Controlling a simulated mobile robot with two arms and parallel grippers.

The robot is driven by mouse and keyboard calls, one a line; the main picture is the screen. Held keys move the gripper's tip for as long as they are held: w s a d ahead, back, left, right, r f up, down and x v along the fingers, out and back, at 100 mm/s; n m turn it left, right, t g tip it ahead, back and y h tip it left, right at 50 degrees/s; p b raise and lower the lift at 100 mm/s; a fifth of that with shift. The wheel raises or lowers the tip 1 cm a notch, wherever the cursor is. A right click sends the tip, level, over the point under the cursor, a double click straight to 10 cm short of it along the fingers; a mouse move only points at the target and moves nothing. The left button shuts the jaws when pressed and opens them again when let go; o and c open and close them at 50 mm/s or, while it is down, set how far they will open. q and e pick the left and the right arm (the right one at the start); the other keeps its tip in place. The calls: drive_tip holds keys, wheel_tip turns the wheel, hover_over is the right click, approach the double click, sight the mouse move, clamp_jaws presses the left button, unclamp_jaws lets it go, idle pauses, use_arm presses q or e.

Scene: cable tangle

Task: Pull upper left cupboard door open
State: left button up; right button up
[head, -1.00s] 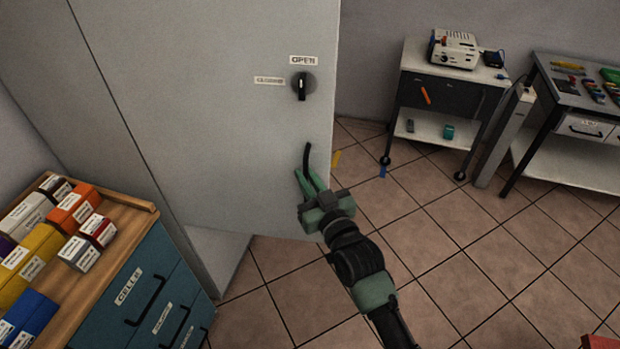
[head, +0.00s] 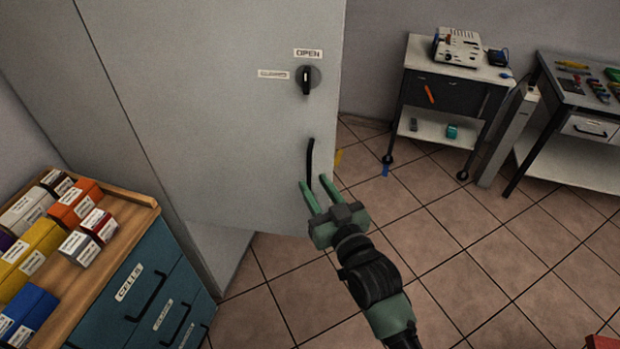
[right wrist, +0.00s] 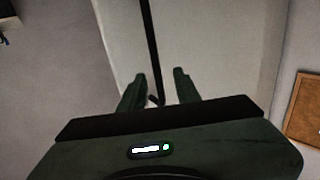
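The grey cupboard door (head: 220,120) fills the upper left of the head view. It carries a black dial (head: 305,80) with its pointer upright toward the OPEN label (head: 308,53). Below the dial is a black bar handle (head: 310,160) near the door's right edge. My right gripper (head: 316,180) is open, with its green fingers on either side of the handle's lower end in the picture. In the right wrist view the handle (right wrist: 150,45) runs down between the two fingers (right wrist: 160,82). I cannot tell whether they touch it. My left gripper is not in view.
A blue drawer unit (head: 145,295) with several coloured boxes on its wooden top stands at lower left. A trolley (head: 445,100) with a device and a workbench (head: 570,140) stand at the back right.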

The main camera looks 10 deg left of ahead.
drive_tip(key=shift+v, duration=1.5)
drive_tip(key=s+d+f+m+g+h+b, duration=0.15)
drive_tip(key=d+f, duration=0.25)
drive_tip(key=f, duration=0.8)
drive_tip(key=d+f+g+h, duration=0.2)
drive_tip(key=d+f+h, duration=0.1)
drive_tip(key=f, duration=1)
drive_tip(key=s+d+f+g+h, duration=0.1)
drive_tip(key=s+d+f, duration=0.15)
drive_tip(key=f, duration=0.25)
drive_tip(key=s+d+f+m+g+h, duration=0.1)
drive_tip(key=s+d+f, duration=0.15)
drive_tip(key=f, duration=0.25)
drive_tip(key=s+d+f+g, duration=0.1)
drive_tip(key=s+d+f, duration=0.15)
drive_tip(key=f, duration=0.25)
drive_tip(key=s+d+f+g+h, duration=0.1)
drive_tip(key=s+d+f, duration=0.4)
drive_tip(key=s, duration=0.6)
drive_tip(key=s+d+f+m+g+h, duration=0.1)
drive_tip(key=s+d+f+g, duration=0.3)
drive_tip(key=s+f, duration=0.4)
drive_tip(key=s+d+f+m+g+h, duration=0.1)
drive_tip(key=s+d+f, duration=0.5)
drive_tip(key=s, duration=0.9)
drive_tip(key=shift+s+d+f+g+h+b, duration=0.2)
drive_tip(key=shift+s+f+g+h+b, duration=0.15)
drive_tip(key=shift+f+g+h, duration=0.25)
drive_tip(key=shift+w+r, duration=0.1)
